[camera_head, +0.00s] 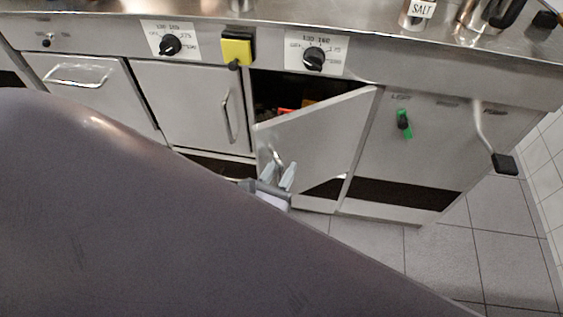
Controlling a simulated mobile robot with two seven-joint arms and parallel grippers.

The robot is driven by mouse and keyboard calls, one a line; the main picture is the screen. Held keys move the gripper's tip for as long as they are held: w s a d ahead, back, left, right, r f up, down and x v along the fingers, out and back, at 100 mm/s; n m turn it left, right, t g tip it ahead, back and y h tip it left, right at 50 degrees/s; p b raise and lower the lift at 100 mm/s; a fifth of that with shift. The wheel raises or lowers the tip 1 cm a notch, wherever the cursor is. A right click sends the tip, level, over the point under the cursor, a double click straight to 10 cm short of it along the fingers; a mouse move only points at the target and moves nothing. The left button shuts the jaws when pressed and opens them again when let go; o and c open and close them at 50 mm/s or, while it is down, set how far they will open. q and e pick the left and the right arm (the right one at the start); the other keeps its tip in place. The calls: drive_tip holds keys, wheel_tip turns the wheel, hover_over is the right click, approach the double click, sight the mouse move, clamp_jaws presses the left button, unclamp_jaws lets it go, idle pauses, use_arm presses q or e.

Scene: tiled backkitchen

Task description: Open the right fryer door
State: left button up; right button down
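The right fryer door (318,138) is a steel panel, swung partly open, hinged at its right side. Its free left edge stands out toward me, and a dark gap shows above it. Its handle (276,156) is a curved metal bar low near the free edge. My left gripper (280,172) is at the handle, with its two pale fingers apart. Whether the fingers touch the handle is unclear. The left fryer door (190,105) is shut, with a vertical handle. My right gripper is not in view.
Two black dials (314,59) and a yellow switch (237,48) sit above the doors. A panel with a green lever (404,123) and a black-ended pipe (504,162) are to the right. Tiled floor (430,255) is free at lower right. My arm hides much of the lower left.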

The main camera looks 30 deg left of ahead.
use_arm(q)
drive_tip(key=p, duration=0.5)
approach(291, 120)
drive_tip(key=shift+t, duration=0.3)
drive_tip(key=w, duration=0.4)
drive_tip(key=shift+w+a+f, duration=0.25)
drive_tip(key=shift+f, duration=0.15)
drive_tip(key=shift+s+d+r+p, duration=0.1)
drive_tip(key=shift+s+r+p, duration=0.05)
drive_tip(key=shift+r+p, duration=1.2)
drive_tip(key=shift+s+d+r+p, duration=0.1)
drive_tip(key=shift+r+p, duration=1.15)
drive_tip(key=shift+p, duration=0.1)
